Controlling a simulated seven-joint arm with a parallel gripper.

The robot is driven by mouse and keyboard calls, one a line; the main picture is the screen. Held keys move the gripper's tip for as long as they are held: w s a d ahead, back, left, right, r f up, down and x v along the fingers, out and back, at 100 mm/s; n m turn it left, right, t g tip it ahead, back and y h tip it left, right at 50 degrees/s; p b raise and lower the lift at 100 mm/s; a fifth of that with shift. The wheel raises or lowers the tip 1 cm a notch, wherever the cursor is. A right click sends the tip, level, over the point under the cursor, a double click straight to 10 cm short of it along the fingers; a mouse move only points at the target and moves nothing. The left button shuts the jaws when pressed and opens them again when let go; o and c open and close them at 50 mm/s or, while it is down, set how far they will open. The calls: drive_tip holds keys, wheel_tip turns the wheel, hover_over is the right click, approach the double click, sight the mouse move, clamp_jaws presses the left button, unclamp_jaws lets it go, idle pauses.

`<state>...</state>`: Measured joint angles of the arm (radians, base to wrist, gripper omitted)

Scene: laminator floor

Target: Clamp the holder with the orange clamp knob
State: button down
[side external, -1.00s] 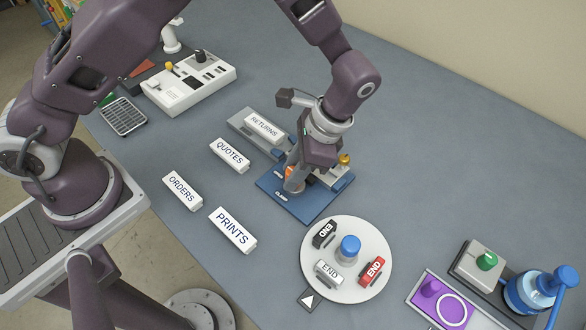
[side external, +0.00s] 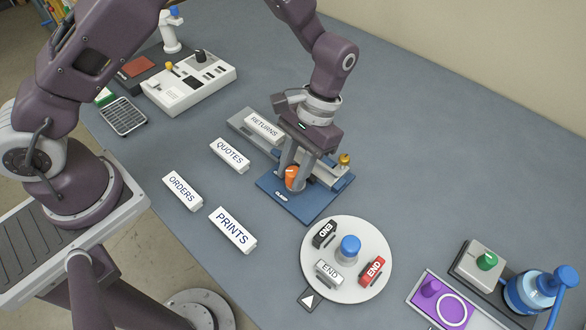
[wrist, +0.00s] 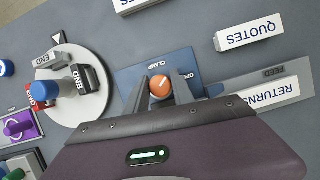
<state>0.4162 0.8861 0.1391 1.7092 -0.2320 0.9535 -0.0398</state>
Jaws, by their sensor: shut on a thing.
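The orange clamp knob (side external: 293,178) stands on the blue clamp plate (side external: 305,212) in the middle of the table. My gripper (side external: 292,180) reaches down over the plate with its two fingers on either side of the knob, shut on it. The wrist view shows the knob (wrist: 160,87) between the fingers, its white mark pointing toward the printed words. "CLAMP" and part of "OPEN" show on the plate (wrist: 133,75) there. The grey holder (side external: 240,121) lies along the plate's back edge and carries the RETURNS block (side external: 264,128); my gripper hides part of it.
QUOTES (side external: 230,156), ORDERS (side external: 182,191) and PRINTS (side external: 232,232) blocks lie to the left. A white turntable (side external: 345,285) with END blocks and a blue knob stands close in front. A brass knob (side external: 345,160) rises beside my fingers. A white control box (side external: 190,85) stands far left.

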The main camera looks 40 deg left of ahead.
drive_tip(key=n+h, duration=0.1)
drive_tip(key=n, duration=0.1)
drive_tip(key=n+h, duration=0.1)
drive_tip(key=n, duration=0.2)
drive_tip(key=shift+n+t, duration=0.3)
drive_tip(key=shift+n+t+h, duration=0.4)
drive_tip(key=shift+n+h, duration=0.3)
drive_tip(key=shift+n, duration=1.4)
drive_tip(key=c, duration=1.1)
unclamp_jaws()
drive_tip(key=v, duration=0.7)
drive_tip(key=shift+a, duration=0.1)
drive_tip(key=shift+r, duration=0.1)
